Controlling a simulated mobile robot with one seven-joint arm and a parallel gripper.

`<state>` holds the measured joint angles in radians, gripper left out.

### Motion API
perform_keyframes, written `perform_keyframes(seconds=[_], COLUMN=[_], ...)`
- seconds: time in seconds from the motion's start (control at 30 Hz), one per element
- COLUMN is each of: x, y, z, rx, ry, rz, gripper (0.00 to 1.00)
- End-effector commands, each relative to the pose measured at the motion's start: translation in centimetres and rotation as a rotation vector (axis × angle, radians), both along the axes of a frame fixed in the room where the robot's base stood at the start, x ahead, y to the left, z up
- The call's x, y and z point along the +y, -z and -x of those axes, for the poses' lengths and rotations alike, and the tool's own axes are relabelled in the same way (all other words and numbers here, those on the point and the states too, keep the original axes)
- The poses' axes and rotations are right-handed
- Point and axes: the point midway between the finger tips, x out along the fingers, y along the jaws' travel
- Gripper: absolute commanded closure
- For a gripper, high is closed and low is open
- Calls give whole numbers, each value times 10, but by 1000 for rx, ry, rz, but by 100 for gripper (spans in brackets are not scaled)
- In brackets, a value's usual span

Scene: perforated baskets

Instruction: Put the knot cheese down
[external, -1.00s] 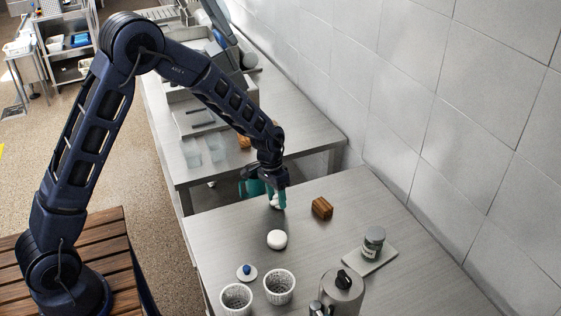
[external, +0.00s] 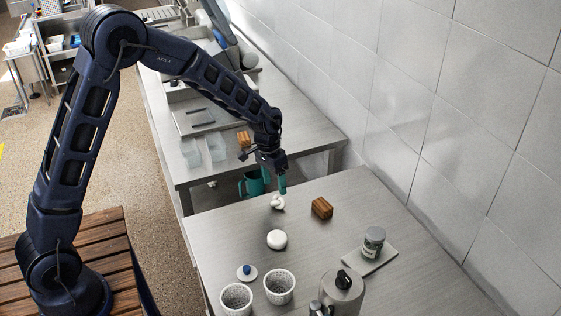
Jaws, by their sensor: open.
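The knot cheese (external: 278,203) is a small white twisted lump. It rests on the grey metal table (external: 340,225), near its far edge. My gripper (external: 276,184) is open and empty just above and behind the knot cheese, apart from it. One teal fingertip shows clearly; the other finger is mostly hidden by the gripper body.
A round white cheese (external: 277,240) lies nearer on the table, and a brown wooden block (external: 322,208) stands right of the knot cheese. Perforated white baskets (external: 279,287), a lidded jar (external: 373,242) on a board and a metal pot (external: 342,292) stand nearer. A wall borders the right.

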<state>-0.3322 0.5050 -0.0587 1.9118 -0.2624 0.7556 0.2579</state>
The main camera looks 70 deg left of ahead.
Motion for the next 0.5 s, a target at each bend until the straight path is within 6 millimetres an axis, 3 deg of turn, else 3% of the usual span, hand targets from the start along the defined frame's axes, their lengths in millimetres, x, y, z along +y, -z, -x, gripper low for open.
perform_keyframes(seconds=[0.2,0.5], x=[8,11], y=[-39,-63], z=[1,4], rx=[-3,-2], ry=[-2,1], rz=[-1,-1], gripper=[32,32])
